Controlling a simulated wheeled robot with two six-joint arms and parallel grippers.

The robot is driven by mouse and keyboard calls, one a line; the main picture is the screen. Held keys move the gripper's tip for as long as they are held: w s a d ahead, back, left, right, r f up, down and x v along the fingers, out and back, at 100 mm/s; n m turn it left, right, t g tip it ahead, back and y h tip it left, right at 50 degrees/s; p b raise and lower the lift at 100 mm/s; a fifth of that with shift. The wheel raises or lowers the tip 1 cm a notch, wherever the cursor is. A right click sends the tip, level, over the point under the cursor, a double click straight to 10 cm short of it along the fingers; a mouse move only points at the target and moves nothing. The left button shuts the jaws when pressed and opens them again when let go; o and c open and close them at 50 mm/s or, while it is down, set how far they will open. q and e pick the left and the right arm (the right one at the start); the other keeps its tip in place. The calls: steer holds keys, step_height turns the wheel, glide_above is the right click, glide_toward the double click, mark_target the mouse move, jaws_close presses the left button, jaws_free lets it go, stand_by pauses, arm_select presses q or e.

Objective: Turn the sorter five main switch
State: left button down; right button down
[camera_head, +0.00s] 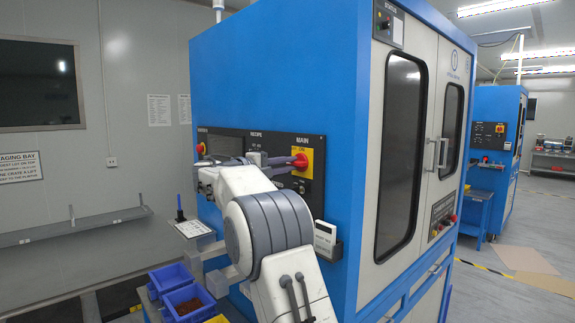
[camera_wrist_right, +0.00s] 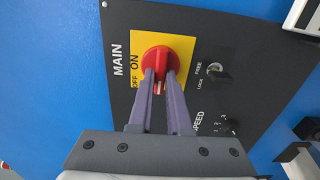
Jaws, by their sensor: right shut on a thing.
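The main switch is a red rotary knob (camera_head: 300,161) on a yellow plate, under the word MAIN on the black panel of the blue cabinet. In the right wrist view the red knob (camera_wrist_right: 168,58) is near the top middle, with ON and OFF printed beside it. My right gripper (camera_wrist_right: 160,84) is shut on the knob's grip, one finger on each side. The fingers partly cover the knob, and I cannot tell which label it points to. In the head view my right gripper (camera_head: 287,164) reaches the knob from the left. My left gripper is not in view.
A key switch (camera_wrist_right: 216,70) marked FREE and LOCK and a SPEED control (camera_wrist_right: 228,124) sit beside the knob. A white card holder (camera_head: 326,240) sticks out below right. Blue bins (camera_head: 187,300) stand at the lower left. Another blue cabinet (camera_head: 495,150) stands behind right.

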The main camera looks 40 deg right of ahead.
steer(key=c, duration=0.9)
jaws_free()
steer(key=shift+o, duration=0.2)
steer(key=a+b, duration=0.3)
steer(key=a, duration=0.7)
steer(key=shift+s+a, duration=0.25)
steer(key=shift+s, duration=0.15)
steer(key=shift+f, duration=0.1)
